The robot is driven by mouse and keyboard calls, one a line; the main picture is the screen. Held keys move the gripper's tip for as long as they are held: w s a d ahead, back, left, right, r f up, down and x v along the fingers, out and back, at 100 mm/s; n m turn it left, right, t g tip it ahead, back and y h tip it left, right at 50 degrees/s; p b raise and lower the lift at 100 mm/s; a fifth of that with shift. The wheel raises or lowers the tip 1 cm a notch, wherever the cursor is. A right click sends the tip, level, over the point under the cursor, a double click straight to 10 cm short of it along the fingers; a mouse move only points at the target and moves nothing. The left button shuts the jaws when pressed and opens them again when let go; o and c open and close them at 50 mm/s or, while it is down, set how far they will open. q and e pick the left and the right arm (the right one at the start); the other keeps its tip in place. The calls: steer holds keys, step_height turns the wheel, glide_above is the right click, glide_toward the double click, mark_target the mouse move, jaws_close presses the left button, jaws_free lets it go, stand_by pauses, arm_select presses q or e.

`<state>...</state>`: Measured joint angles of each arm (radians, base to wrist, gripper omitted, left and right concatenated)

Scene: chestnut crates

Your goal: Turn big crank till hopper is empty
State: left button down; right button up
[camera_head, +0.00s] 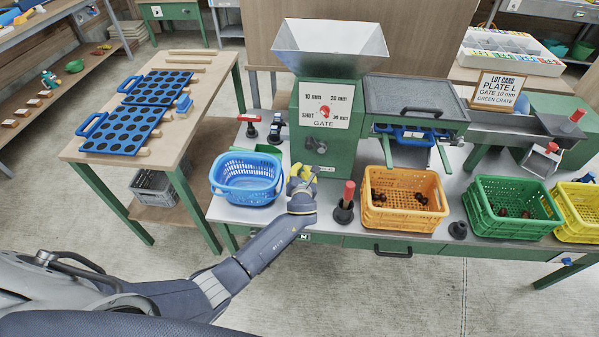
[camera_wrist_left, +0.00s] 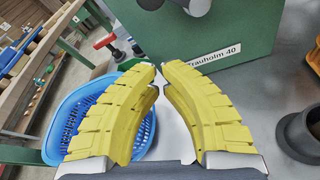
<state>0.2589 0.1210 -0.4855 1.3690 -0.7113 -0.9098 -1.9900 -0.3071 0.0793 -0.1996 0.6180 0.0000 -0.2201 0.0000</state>
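The grey hopper (camera_head: 331,42) sits on top of the green machine (camera_head: 325,100). Its visible inner walls are bare; its bottom cannot be made out. A dark grey hub (camera_head: 315,146) that looks like part of the crank is on the machine's lower front, and dark parts of it show at the top of the left wrist view (camera_wrist_left: 195,6). My left gripper (camera_head: 302,172), with yellow fingers, is in front of and below the hub, apart from it. In the left wrist view its fingertips (camera_wrist_left: 160,68) nearly meet with nothing held. My right gripper is out of view.
A blue basket (camera_head: 246,196) stands just left of my gripper. A red-handled dark post (camera_head: 343,212) stands to its right. Orange (camera_head: 404,220), green (camera_head: 512,225) and yellow crates line the bench front; chestnuts lie in the orange and green ones. A side table (camera_head: 185,130) holds blue trays.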

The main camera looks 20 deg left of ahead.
arm_select(q)
steer(key=w+r, duration=0.2)
steer(key=w, duration=0.3)
steer(key=shift+w+a, duration=0.15)
steer(key=shift+w, duration=0.25)
stand_by(0.3)
